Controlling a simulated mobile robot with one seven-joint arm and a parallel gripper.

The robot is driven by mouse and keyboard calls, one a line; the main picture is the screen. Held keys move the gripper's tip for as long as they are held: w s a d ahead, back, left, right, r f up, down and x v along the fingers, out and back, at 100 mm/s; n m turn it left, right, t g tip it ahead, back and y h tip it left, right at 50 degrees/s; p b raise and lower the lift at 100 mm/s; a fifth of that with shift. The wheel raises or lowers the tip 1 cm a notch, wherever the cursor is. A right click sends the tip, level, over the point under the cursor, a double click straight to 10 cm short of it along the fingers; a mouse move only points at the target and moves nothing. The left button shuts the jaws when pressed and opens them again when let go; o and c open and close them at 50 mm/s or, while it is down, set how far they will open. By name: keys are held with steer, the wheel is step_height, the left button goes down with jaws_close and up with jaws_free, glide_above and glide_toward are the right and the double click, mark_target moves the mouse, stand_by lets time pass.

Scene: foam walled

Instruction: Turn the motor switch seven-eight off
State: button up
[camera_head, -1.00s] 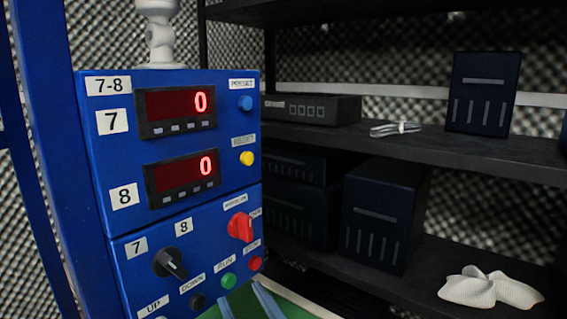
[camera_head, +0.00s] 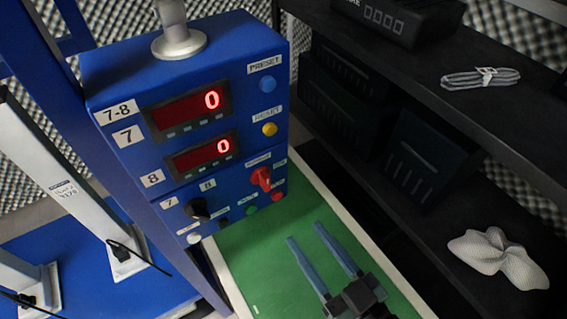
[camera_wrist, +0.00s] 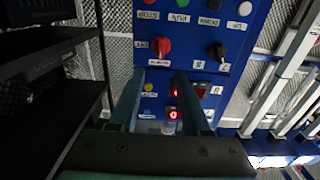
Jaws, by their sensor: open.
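The blue control box (camera_head: 240,55) carries the label 7-8 and two red displays that read 0. On its lower panel is a red rotary switch (camera_head: 262,178) with a small label above it, too blurred to read surely. The red switch also shows in the wrist view (camera_wrist: 160,47), upside down. My gripper (camera_head: 305,232) is open and empty, in front of and below the panel. In the wrist view its two fingers (camera_wrist: 159,73) point toward the panel, apart from the red switch.
A black selector knob (camera_head: 197,208) sits left of the red switch, with several small push buttons below. A yellow button (camera_head: 269,129) and a blue button (camera_head: 267,84) are above. A dark shelf (camera_head: 450,100) stands at right. A green surface (camera_head: 270,265) lies below my gripper.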

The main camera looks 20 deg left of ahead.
mark_target(268, 184)
steer(key=p+x, duration=0.1)
steer(key=x, duration=1.1)
steer(key=shift+w+a, duration=0.2)
steer(key=shift+a, duration=0.15)
jaws_close()
